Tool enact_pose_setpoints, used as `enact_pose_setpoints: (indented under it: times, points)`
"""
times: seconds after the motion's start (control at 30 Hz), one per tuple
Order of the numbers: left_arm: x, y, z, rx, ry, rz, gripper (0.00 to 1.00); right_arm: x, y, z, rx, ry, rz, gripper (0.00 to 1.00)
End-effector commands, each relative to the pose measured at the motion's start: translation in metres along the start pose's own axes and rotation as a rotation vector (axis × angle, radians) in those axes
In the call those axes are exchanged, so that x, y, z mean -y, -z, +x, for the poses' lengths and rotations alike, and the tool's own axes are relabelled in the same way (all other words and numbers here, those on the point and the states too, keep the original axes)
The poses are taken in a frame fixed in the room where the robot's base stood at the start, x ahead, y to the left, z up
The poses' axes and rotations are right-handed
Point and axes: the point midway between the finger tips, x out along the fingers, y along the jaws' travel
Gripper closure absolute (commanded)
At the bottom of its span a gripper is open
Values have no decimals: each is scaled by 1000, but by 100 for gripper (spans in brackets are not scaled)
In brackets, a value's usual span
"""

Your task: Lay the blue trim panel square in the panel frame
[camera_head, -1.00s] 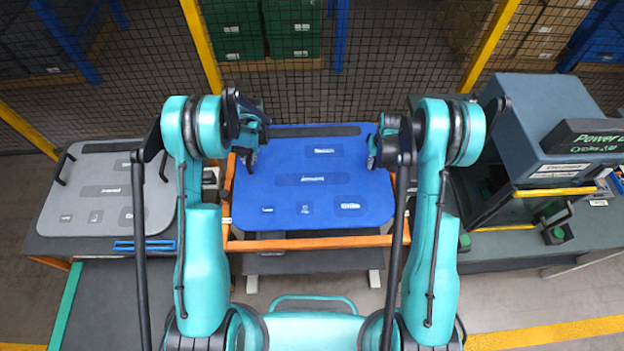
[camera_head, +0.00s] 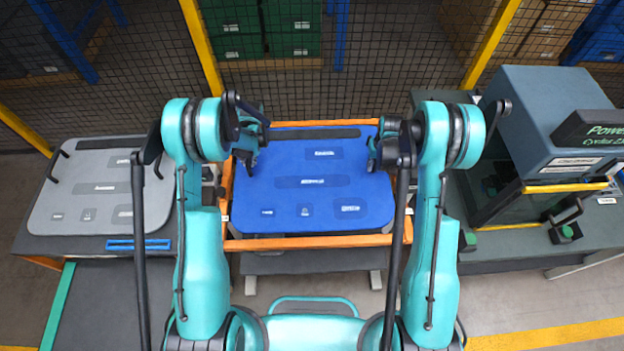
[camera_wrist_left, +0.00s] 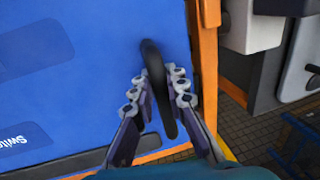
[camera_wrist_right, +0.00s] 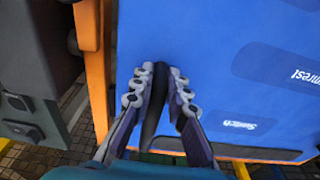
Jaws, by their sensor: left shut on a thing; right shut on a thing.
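The blue trim panel (camera_head: 290,205) lies flat between the orange bars of the panel frame (camera_head: 310,243), its edges roughly parallel to them. I cannot tell whether it rests on the frame or hangs just above it. My left gripper (camera_head: 249,150) is shut on a black handle at the panel's left edge; the handle (camera_wrist_left: 151,60) shows between the fingers in the left wrist view. My right gripper (camera_head: 376,153) is shut on the handle at the right edge; this handle (camera_wrist_right: 153,115) shows in the right wrist view. My forearms hide parts of the frame's sides.
A grey panel (camera_head: 75,200) with black handles lies on a table at the left. A blue-grey machine (camera_head: 550,110) stands on a bench at the right. A mesh fence (camera_head: 390,60) with yellow posts runs behind, with crates beyond it.

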Motion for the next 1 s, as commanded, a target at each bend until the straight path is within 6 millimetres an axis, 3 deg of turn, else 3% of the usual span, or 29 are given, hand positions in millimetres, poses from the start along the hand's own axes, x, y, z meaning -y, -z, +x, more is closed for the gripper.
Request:
enact_pose_setpoints:
  times: [0.2,0.23,0.3,0.67,0.77,1.0]
  points:
    - [-3,0,14,0,0,1,100,0,-2,14,0,1,0,100]
    - [-3,0,15,0,-1,1,84,0,-2,15,0,1,0,83]
    - [-3,0,12,0,-1,1,66,0,-2,12,0,1,0,65]
    - [-2,0,9,0,0,0,66,0,-1,12,0,0,0,65]
    - [-3,0,-2,0,0,1,66,0,-1,12,0,0,0,65]
    - [-2,-1,-53,0,0,1,66,0,-1,12,0,0,0,65]
